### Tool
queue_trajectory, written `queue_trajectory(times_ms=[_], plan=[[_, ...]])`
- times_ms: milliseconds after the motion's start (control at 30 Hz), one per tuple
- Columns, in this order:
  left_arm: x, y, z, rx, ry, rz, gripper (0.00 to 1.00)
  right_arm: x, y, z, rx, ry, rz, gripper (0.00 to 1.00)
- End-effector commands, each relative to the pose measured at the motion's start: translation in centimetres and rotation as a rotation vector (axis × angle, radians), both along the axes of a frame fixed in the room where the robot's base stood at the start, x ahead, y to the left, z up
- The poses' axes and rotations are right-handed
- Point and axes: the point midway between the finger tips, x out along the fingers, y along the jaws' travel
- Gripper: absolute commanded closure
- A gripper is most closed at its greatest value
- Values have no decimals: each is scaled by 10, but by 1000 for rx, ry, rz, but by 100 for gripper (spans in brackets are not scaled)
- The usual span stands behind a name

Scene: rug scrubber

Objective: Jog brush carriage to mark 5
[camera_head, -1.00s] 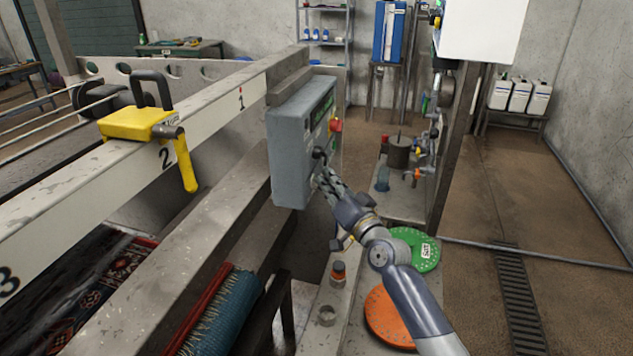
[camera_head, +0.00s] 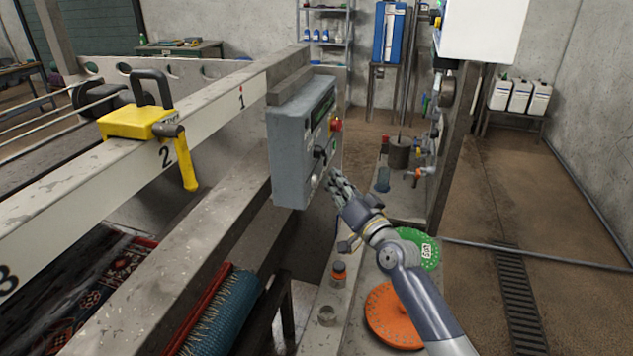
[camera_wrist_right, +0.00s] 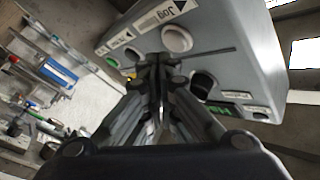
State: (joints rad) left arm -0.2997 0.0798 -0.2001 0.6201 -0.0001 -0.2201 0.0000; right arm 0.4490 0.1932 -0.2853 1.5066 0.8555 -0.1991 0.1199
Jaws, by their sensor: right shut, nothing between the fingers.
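The grey control box (camera_head: 290,155) hangs on the frame's near beam. Its face carries a red button (camera_head: 336,125) and a black lever or knob (camera_head: 320,153). In the right wrist view the box face (camera_wrist_right: 235,45) shows a "Jog" label (camera_wrist_right: 158,18) with an arrow, pale round buttons (camera_wrist_right: 176,38) and a dark knob (camera_wrist_right: 203,85). My right gripper (camera_head: 337,180) is shut and empty, just off the lower part of the face; its fingertips (camera_wrist_right: 155,65) are in front of the buttons. Contact cannot be told. My left gripper is not in view.
The white rail (camera_head: 215,125) bears marks 1, 2 and 3. A yellow block (camera_head: 130,122) with a black handle sits on it near mark 2. Below my right arm are an orange disc (camera_head: 385,318) and a green disc (camera_head: 430,250). Floor at right is open.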

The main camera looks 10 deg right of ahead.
Motion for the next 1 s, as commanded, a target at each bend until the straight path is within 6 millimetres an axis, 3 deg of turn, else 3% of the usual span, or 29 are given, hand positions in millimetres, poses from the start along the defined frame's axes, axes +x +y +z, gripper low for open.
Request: queue_trajectory(times_ms=[567, 1000], plan=[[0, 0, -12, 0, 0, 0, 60, -18, -44, -1, -2, 0, -1, 100], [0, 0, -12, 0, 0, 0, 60, -19, -46, 0, 0, 0, 0, 100]])
